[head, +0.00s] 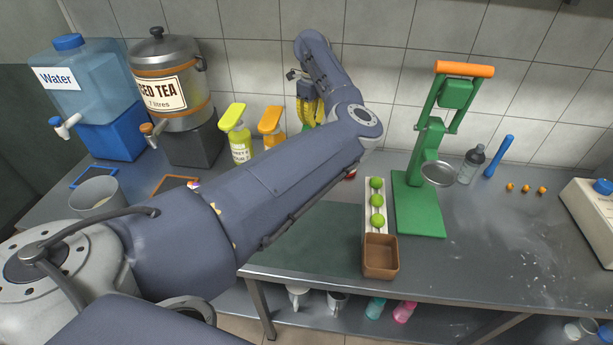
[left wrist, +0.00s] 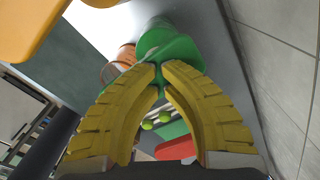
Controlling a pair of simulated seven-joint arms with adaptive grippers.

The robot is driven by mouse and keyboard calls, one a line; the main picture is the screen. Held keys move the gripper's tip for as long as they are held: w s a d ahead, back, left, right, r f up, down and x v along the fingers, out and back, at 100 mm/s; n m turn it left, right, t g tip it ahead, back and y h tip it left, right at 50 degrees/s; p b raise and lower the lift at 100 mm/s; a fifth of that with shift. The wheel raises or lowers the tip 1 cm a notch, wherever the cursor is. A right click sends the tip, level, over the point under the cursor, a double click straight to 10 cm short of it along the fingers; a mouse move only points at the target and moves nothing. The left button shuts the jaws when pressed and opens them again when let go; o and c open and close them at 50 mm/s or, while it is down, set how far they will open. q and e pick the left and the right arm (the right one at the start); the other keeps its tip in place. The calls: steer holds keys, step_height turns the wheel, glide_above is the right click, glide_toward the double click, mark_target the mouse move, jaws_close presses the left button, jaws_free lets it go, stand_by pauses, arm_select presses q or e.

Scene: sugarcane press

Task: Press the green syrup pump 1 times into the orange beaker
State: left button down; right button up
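My left gripper (head: 311,112) with yellow fingers is at the back of the counter, beside the orange pump. In the left wrist view its fingertips (left wrist: 160,70) are nearly together, with nothing visible held. The green syrup pump (left wrist: 165,47) shows just past the fingertips; whether they touch it I cannot tell. A round orange-rimmed vessel (left wrist: 108,73), apparently the orange beaker, lies left of the green pump in the left wrist view. My arm hides it in the head view too. My right gripper is not in view.
A yellow-green pump bottle (head: 239,145) and an orange pump (head: 271,122) stand left of the gripper. A red item (head: 350,174) is partly behind my arm. Limes on a white tray (head: 370,228), a brown box (head: 380,258) and the green press (head: 415,205) stand right.

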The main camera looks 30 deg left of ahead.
arm_select(q)
steer(key=shift+r, duration=3.05)
steer(key=shift+r, duration=3)
